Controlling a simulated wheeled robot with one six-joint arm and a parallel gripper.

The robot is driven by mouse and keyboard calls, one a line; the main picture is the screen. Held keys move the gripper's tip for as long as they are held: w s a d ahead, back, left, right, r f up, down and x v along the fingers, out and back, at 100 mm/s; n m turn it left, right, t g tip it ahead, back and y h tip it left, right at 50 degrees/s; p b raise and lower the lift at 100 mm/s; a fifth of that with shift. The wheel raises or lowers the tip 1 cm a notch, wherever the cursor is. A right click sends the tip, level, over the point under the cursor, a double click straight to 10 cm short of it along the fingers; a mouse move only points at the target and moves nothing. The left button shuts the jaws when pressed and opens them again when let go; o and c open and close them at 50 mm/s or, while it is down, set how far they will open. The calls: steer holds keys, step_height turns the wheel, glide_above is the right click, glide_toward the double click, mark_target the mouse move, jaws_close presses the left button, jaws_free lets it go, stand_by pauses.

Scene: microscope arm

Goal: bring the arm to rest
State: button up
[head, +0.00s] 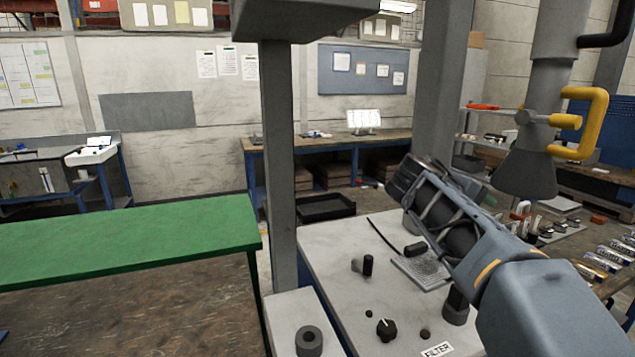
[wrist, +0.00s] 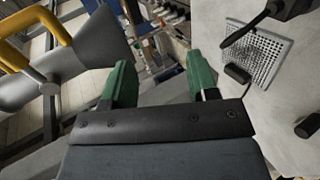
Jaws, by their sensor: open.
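My gripper (wrist: 160,82) has two green fingers set well apart, with nothing between them in the wrist view. In the head view my arm reaches from the lower right up over the white bench, and its fingertips are not clearly seen. A hanging grey pipe with a flared hood (head: 527,168) and a yellow handle (head: 598,118) is to the right of my gripper. The hood (wrist: 85,60) and handle (wrist: 42,22) also show at the left of the wrist view. I see no contact between my gripper and either.
The white bench (head: 335,250) below my arm bears a perforated plate (head: 418,272), a black knob (head: 386,328) and a FILTER label (head: 437,349). A grey post (head: 281,150) stands left of it. A green-topped table (head: 130,240) is clear. Small parts crowd the right.

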steer(key=s+a+f+m+y+p, duration=0.1)
steer(key=s+a+f+y+p, duration=0.1)
steer(key=s+a+f+y, duration=0.4)
steer(key=s+a+f+m+y+p, duration=0.1)
steer(key=s+a+f+y, duration=0.5)
steer(key=f, duration=0.8)
steer(key=s+a+m, duration=0.1)
steer(key=s+a, duration=0.1)
steer(key=s, duration=0.2)
steer(key=shift+a+f+p, duration=0.2)
steer(key=shift+f+p, duration=0.15)
